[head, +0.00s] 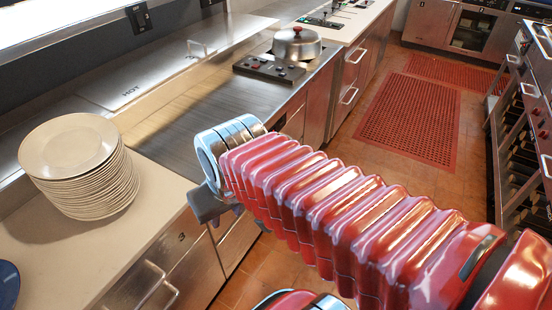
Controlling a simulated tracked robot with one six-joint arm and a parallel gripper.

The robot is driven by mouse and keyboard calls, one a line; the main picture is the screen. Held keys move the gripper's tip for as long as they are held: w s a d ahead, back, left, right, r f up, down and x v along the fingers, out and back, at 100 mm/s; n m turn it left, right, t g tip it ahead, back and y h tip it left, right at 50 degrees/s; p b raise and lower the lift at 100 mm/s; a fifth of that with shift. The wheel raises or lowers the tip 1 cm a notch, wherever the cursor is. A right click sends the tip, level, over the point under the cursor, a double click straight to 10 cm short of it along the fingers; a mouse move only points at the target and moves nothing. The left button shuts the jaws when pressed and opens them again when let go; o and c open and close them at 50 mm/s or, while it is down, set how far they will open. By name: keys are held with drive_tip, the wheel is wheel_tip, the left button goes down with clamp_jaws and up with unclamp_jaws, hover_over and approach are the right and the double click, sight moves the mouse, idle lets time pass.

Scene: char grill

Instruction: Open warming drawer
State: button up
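No drawer in the head view carries a label I can read as warming. A steel front marked 3 (185,258) with bar handles is at the lower left, under the pale counter, and looks closed. Another steel front (238,243) is just right of it, partly hidden by my arm. My gripper (210,207) shows as a dark grey piece at the end of my red ribbed arm, near the counter's front edge. Its fingertips are not clear, and I cannot tell whether it touches a front or handle.
A stack of plates (80,165) stands on the pale counter (75,255). A lid marked HOT (150,80) lies behind the steel worktop. A lidded pot (297,43) stands farther back. Red mats (410,115) lie on the open floor; a rack (520,130) stands at right.

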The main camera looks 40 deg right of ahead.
drive_tip(key=w+d+f+m+t+h, duration=0.15)
drive_tip(key=w+d+f+m, duration=0.4)
drive_tip(key=d+f, duration=0.85)
drive_tip(key=w+d+f+m+t+h, duration=0.15)
drive_tip(key=w+d+f+m, duration=0.55)
drive_tip(key=f, duration=1.3)
drive_tip(key=w+d+f+m+t+h, duration=0.1)
drive_tip(key=w+d+f+m+t, duration=0.3)
drive_tip(key=d+f, duration=1.05)
drive_tip(key=w+r+m+t+h, duration=0.4)
drive_tip(key=w+r+m+t, duration=0.1)
drive_tip(key=r, duration=0.6)
drive_tip(key=shift+w+m+t, duration=0.2)
drive_tip(key=shift+m+t, duration=0.6)
drive_tip(key=shift+m, duration=0.35)
drive_tip(key=shift+w, duration=0.1)
